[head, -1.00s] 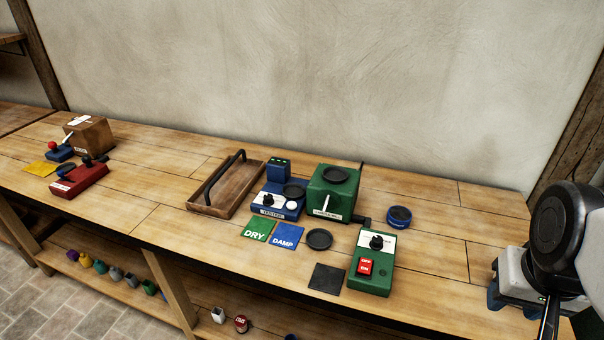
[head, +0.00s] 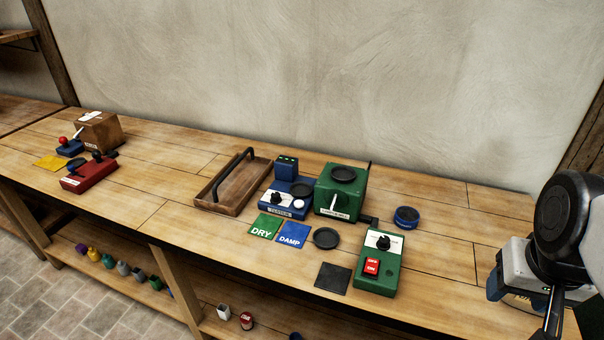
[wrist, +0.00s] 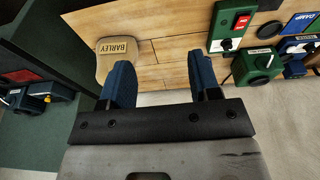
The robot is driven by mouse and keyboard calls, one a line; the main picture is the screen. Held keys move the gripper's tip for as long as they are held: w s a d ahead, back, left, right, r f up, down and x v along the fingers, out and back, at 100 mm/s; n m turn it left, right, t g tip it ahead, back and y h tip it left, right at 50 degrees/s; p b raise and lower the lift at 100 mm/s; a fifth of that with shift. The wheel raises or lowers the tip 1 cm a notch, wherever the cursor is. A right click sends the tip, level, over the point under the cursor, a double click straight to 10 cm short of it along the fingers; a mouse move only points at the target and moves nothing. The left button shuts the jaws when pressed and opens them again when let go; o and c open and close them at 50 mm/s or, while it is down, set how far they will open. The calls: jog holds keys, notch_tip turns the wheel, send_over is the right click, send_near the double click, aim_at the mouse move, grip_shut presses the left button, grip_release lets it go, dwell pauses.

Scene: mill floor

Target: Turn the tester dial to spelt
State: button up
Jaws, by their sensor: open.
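The blue tester (head: 297,208) stands mid-bench in the head view, with a black dial (head: 277,198), a round black dish and a white button on top. The label on its front is too small to read surely, and so are the dial's marks. In the wrist view only part of the tester (wrist: 299,45) shows at the right edge. My gripper (wrist: 160,64) is open and empty, its two blue fingers apart. In the head view my arm is at the far right, well away from the tester.
A green mill (head: 339,203) stands right of the tester, with a green switch box (head: 377,281) in front. A wooden tray (head: 213,198) lies left. DRY (head: 265,227) and DAMP (head: 292,235) cards lie in front. A BARLEY-labelled item (wrist: 117,50) is near my fingers.

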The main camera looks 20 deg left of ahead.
jog(key=w+a+r+n, duration=0.1)
jog(key=w+a+n, duration=0.1)
jog(key=w+a, duration=0.35)
jog(key=w+a+r+n, duration=0.1)
jog(key=w+a+n, duration=0.15)
jog(key=w, duration=0.55)
jog(key=n+g, duration=0.3)
jog(key=n, duration=0.6)
send_over(276, 194)
notch_tip(276, 194, down, 17)
jog(key=shift+a+f, duration=0.1)
jog(key=shift+a, duration=0.05)
jog(key=shift+f, duration=3.9)
